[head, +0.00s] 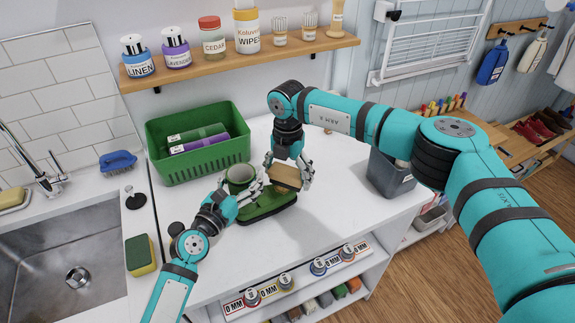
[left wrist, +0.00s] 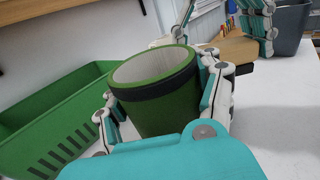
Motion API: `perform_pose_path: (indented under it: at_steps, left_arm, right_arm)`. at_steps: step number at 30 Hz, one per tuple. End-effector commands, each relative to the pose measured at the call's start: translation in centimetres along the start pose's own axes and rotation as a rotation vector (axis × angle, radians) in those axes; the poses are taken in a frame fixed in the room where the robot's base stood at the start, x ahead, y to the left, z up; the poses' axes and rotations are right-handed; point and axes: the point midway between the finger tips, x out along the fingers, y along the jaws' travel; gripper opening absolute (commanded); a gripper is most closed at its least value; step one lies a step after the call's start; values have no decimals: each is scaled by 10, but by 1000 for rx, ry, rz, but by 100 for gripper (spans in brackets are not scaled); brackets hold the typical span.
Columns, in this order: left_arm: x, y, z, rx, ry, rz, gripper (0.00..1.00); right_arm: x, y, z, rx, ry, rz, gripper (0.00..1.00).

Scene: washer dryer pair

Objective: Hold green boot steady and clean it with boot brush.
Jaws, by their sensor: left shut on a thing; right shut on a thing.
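The green boot (head: 268,203) stands upright on the white counter, its sole flat and its round opening facing up. Its shaft fills the left wrist view (left wrist: 158,100), with a dark band below the rim. My left gripper (head: 248,190) is shut on the boot's shaft, with a finger on either side. My right gripper (head: 288,172) is shut on the boot brush (head: 286,177), a wooden-backed block held just above the boot's foot. I cannot tell whether its bristles touch the boot. The brush also shows partly in the left wrist view (left wrist: 236,49).
A green crate (head: 200,175) with rolled items stands behind the boot. A grey bin (head: 388,178) is at the right. The sink (head: 70,265), a blue brush (head: 118,162) and a sponge (head: 140,255) are at the left. The counter's front right is clear.

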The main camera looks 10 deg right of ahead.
Motion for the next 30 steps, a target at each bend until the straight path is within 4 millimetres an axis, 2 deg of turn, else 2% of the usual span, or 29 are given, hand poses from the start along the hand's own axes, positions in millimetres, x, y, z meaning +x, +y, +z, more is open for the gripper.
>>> perform_pose_path:
  at_steps: [10, 12, 21, 28, 30]
  left_arm:
    - [0, 0, 0, 1, -1, 0, 17]
    - [0, 0, 0, 1, -1, 0, 17]
    - [0, 0, 0, 0, -1, 0, 17]
    - [0, 0, 0, 0, -1, 0, 17]
    - [0, 0, 0, 0, -1, 0, 17]
  right_arm:
    - [35, 0, -1, 0, 1, -1, 64]
    - [36, 7, 4, 1, -1, 1, 60]
    - [36, 24, 18, 1, 0, 2, 60]
    - [37, 33, 24, 1, 0, 1, 60]
    - [37, 29, 24, -2, 0, 1, 60]
